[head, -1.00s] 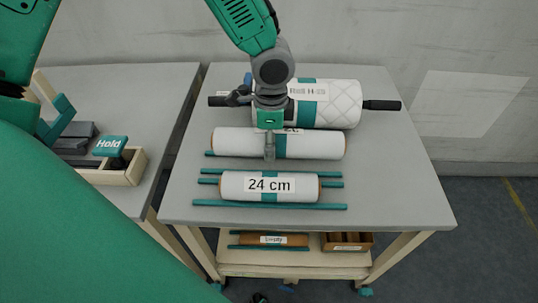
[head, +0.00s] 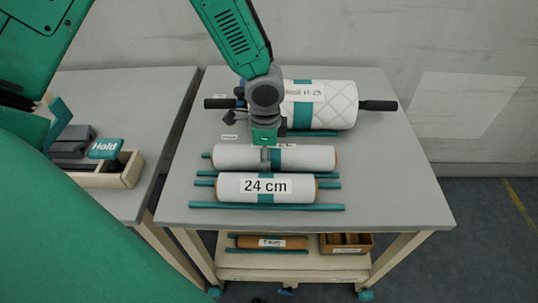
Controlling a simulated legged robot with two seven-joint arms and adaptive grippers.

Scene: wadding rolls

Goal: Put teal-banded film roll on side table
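A smooth white roll with a teal band (head: 300,158) lies across the grey side table (head: 405,190), between thin teal rods. My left gripper (head: 265,158) is above it with fingers around its middle, just left of the band, and appears shut on it. The far finger is hidden. Whether the roll's underside touches the tabletop is unclear. A shorter teal-banded roll marked "24 cm" (head: 300,189) lies in front. A large quilted roll (head: 335,105) with teal band and dark handles lies behind. My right gripper is out of view.
Teal rods (head: 265,206) lie along the front. The table's right side is clear. Its lower shelf holds a brown roll (head: 285,243) and a wooden box (head: 346,250). Another table (head: 125,95) at left carries a tray with a "Hold" sign (head: 105,149).

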